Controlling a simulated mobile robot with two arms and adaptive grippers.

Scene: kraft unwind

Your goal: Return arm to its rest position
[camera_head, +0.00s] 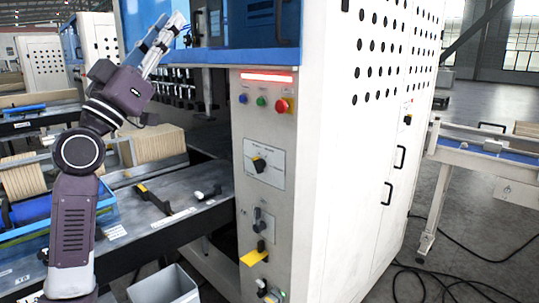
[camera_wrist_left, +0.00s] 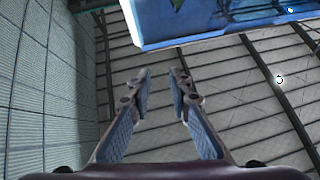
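My left arm stands raised at the left of the head view. Its gripper (camera_head: 168,37) points up and to the right, in front of the machine's blue upper part. In the left wrist view the two fingers of this gripper (camera_wrist_left: 160,90) are apart, with nothing between them. Behind them are the ceiling and the machine's blue-edged top. My right arm and gripper are in neither view.
A white machine cabinet (camera_head: 345,150) fills the middle. Its panel has a red button (camera_head: 281,105), several knobs and a yellow handle (camera_head: 253,257). A dark table (camera_head: 185,200) and a grey bin (camera_head: 163,287) are at lower left. Open floor and cables lie to the right.

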